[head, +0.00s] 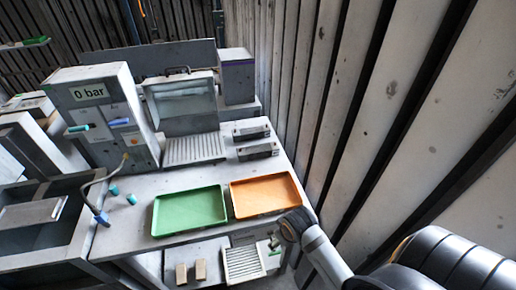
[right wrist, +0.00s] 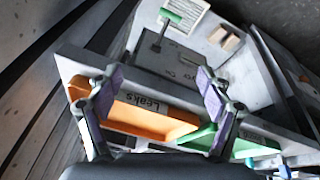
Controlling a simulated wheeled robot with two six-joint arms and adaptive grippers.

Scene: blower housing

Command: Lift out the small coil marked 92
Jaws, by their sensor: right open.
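No coil with a readable 92 shows in either view, so I cannot tell where it is. My right gripper (right wrist: 160,82) is open and empty in the right wrist view, with its two fingers spread apart. Beyond the fingers are the orange tray (right wrist: 150,122), labelled "Leaks", and the green tray (right wrist: 203,138). In the head view my right arm comes in from the lower right and ends near the bench's front right corner; its fingers cannot be made out there. My left gripper is in neither view.
The head view shows an empty green tray (head: 189,211) and an empty orange tray (head: 264,195) on the bench. Behind are a "0 bar" cabinet (head: 105,115), an open-lidded case (head: 183,104) and two grey blocks (head: 251,130) (head: 258,151). A ribbed wall (head: 350,90) bounds the right.

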